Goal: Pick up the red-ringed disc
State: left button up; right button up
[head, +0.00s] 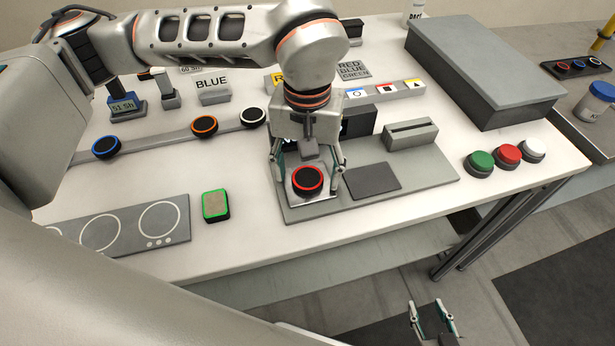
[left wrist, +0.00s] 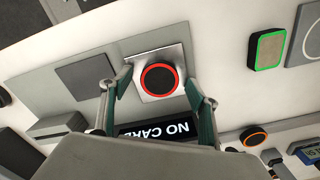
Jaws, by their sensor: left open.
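The red-ringed disc (head: 307,180) is black with a red rim and lies on a light square plate (head: 297,196) on the grey fixture board. It also shows in the left wrist view (left wrist: 159,79), on its metallic plate. My left gripper (head: 308,188) is open, with one finger on each side of the disc. In the left wrist view its fingertips (left wrist: 158,82) flank the disc with visible gaps. My right gripper (head: 434,306) is open and empty, low in front of the table and far from the disc.
Blue-ringed (head: 106,146), orange-ringed (head: 205,126) and white-ringed (head: 253,117) discs lie on a grey strip to the left. A green-edged block (head: 215,205) stands left of the board. A slotted block (head: 410,134), large grey box (head: 482,70) and coloured buttons (head: 508,154) are to the right.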

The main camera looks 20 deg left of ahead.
pick_arm(q)
jog(key=shift+c, duration=0.4)
jog(key=c, duration=1.1)
jog(key=shift+c, duration=0.2)
